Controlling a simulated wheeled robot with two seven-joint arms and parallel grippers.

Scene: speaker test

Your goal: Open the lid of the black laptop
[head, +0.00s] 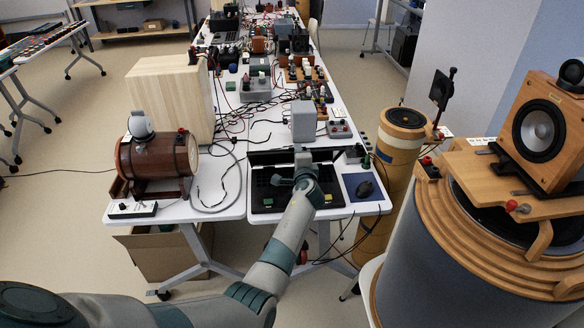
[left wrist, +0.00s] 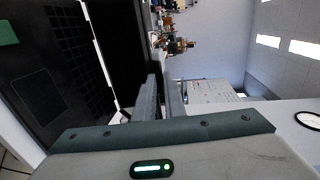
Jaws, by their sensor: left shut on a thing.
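The black laptop (head: 262,192) sits at the near edge of the white table in the head view, its keyboard exposed. Its lid (head: 266,157) stands raised at the back of the base, partly hidden by my left gripper. In the left wrist view the keyboard base (left wrist: 62,70) is at the left and the dark lid (left wrist: 125,45) rises beside it. My left gripper (head: 303,157) is at the lid's upper edge, shut on it. Its fingers (left wrist: 162,95) also show in the left wrist view. The exact lid angle is hard to tell. My right gripper is out of view.
A mouse (head: 365,188) lies on a blue pad (head: 351,181) right of the laptop. A wooden barrel-like device (head: 155,158) and a large wooden box (head: 172,98) stand left. A grey box (head: 303,122) and cables are behind. A large round speaker (head: 430,240) stands at the right.

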